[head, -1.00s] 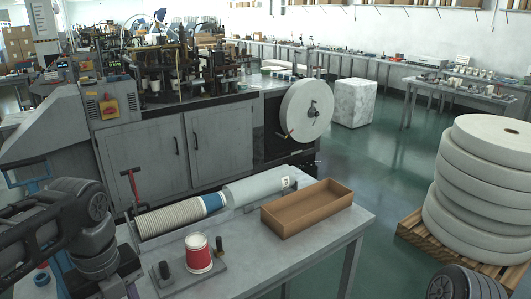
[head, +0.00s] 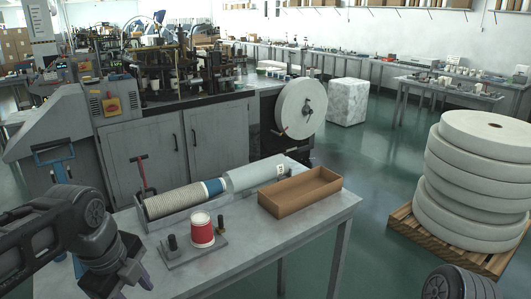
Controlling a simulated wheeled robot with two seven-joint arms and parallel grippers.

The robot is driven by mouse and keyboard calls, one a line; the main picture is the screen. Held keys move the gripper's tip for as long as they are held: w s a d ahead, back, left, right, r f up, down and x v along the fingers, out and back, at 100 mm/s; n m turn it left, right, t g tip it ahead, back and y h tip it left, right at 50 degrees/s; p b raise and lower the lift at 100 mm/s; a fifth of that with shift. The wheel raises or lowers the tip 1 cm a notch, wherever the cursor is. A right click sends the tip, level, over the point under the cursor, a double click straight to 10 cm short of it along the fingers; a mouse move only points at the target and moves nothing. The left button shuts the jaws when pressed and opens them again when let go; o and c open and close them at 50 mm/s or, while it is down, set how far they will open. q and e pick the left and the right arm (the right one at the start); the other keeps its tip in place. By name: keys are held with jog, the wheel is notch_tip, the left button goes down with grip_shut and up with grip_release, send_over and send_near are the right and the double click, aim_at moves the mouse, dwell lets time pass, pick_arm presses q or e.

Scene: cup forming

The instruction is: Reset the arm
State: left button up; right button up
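My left arm comes in from the left, and my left gripper (head: 132,287) hangs at the bottom edge, left of the table's front corner. Its fingertips look apart with nothing between them, partly cut off by the frame. My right gripper is out of view; only a dark part of my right arm shows at the bottom right. A red-and-white paper cup (head: 202,232) stands upright on a small grey plate (head: 190,254) on the table, apart from my grippers.
The grey table (head: 262,250) holds a long stack of nested cups (head: 175,201) in a trough and an empty brown box (head: 300,193). A cup machine (head: 160,140) stands behind. Large white rolls (head: 470,185) sit on a wooden pallet (head: 490,262) at right, with green floor between.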

pick_arm(q)
jog(key=w+d+f+n+t+h, duration=0.2)
jog(key=w+d+f+n+t, duration=0.1)
jog(key=w+d+f+n, duration=0.5)
jog(key=w+d+f+n+h, duration=0.1)
jog(key=d+f+n, duration=0.3)
jog(key=f+n, duration=0.65)
jog(key=s+d+f+n, duration=0.1)
jog(key=s+d+f, duration=0.15)
jog(key=f, duration=0.45)
jog(key=s+d+f+n, duration=0.1)
jog(key=s+f+n, duration=0.15)
jog(key=f, duration=0.45)
jog(key=s+d+f+g, duration=0.1)
jog(key=s+f+g, duration=0.1)
jog(key=s+f, duration=0.4)
jog(key=s+d+f+n+g, duration=0.1)
jog(key=s+f+g, duration=0.2)
jog(key=s, duration=0.9)
jog(key=x, duration=0.2)
jog(key=shift+f, duration=0.45)
